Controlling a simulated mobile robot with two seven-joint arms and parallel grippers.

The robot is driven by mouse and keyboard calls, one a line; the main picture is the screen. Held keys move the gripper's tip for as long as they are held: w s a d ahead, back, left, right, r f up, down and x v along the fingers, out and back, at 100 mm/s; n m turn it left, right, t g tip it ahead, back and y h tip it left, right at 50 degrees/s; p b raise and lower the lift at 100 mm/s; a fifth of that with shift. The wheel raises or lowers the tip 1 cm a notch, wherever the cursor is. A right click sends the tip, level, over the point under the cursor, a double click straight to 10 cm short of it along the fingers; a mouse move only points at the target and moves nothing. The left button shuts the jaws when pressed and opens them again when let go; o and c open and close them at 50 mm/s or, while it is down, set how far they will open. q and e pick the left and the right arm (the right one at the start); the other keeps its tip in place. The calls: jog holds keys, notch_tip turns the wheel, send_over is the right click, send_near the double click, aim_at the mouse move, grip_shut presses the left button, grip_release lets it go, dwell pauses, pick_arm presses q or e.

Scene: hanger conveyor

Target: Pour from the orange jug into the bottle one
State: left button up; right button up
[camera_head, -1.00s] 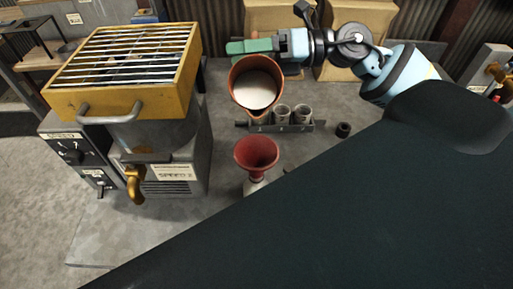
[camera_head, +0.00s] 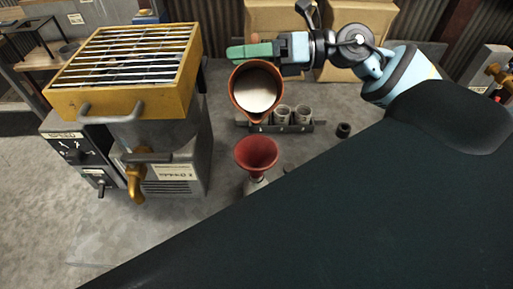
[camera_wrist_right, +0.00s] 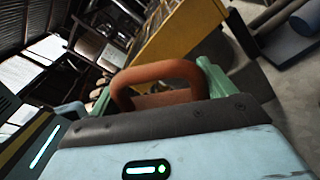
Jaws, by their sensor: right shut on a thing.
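The orange jug (camera_head: 255,113) is held in the air with its mouth facing my head camera and its spout pointing down the picture. Pale contents show inside. My right gripper (camera_head: 250,51) is shut on its handle, which shows in the right wrist view (camera_wrist_right: 160,72) between the green fingers. A red funnel (camera_head: 257,153) stands in front of and below the jug, apart from it in the picture. The funnel sits on a pale bottle (camera_head: 255,186), mostly hidden by the funnel and a dark shape in front. No stream is visible. My left gripper is out of view.
A metal rack (camera_head: 318,127) with small pale containers (camera_head: 302,114) stands behind the funnel. A small dark cylinder (camera_head: 343,130) stands to its right. A machine with a yellow grated hopper (camera_head: 77,103) fills the left. Cardboard boxes (camera_head: 275,17) stand behind. The bench's front left is clear.

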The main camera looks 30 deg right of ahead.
jog(key=shift+s+a+n, duration=0.3)
jog(key=shift+s+n, duration=0.2)
jog(key=shift+n, duration=0.7)
dwell(0.9)
jog(key=shift+s+a+f+n, duration=0.15)
jog(key=shift+s+a+n, duration=0.15)
jog(key=shift+n, duration=0.25)
jog(key=shift+s+a+f+n, duration=0.15)
jog(key=shift+s+n, duration=0.25)
jog(key=shift+n, duration=0.15)
dwell(1.2)
dwell(0.6)
jog(key=w+m, duration=0.1)
jog(key=d+m, duration=0.1)
jog(key=m, duration=0.1)
jog(key=w+m, duration=0.1)
jog(key=shift+w+d+r+m, duration=0.35)
jog(key=shift+m, duration=0.05)
jog(key=m, duration=0.1)
jog(key=f+m, duration=0.1)
jog(key=m, duration=0.2)
jog(key=shift+w+d+f+m+y, duration=0.15)
jog(key=shift+w+f+m+y, duration=0.15)
jog(key=shift+f, duration=0.1)
